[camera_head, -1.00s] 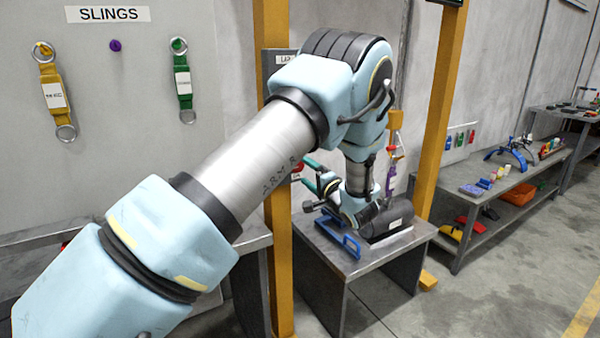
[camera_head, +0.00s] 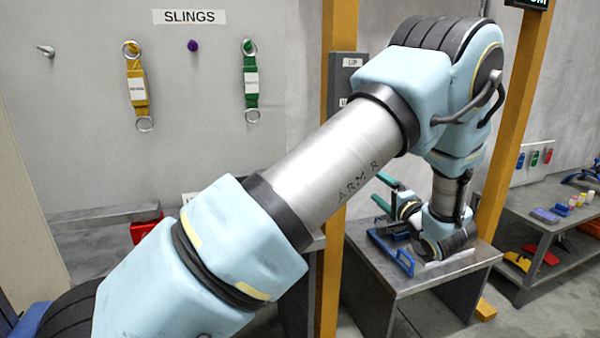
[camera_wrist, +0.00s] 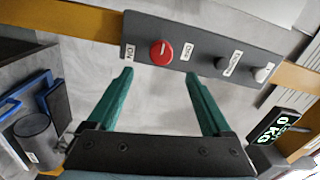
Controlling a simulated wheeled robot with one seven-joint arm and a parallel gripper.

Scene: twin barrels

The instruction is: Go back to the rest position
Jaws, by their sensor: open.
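My gripper (camera_head: 382,192) is above the grey table (camera_head: 420,275) in the head view, its green fingers pointing up and left beside the yellow post. In the wrist view my gripper (camera_wrist: 158,78) is open, with nothing between its two fingers. A grey control panel (camera_wrist: 200,58) with a red knob (camera_wrist: 161,53) and smaller switches lies just beyond the fingertips; I see no contact. My arm spans the head view from lower left to upper right and hides part of the table top.
A blue frame (camera_head: 392,252) lies on the table near my wrist. In the wrist view a dark cylinder (camera_wrist: 38,138) is at the left and a 0 KG display (camera_wrist: 280,126) at the right. Yellow posts (camera_head: 328,270) flank the table. Slings (camera_head: 251,85) hang on the wall.

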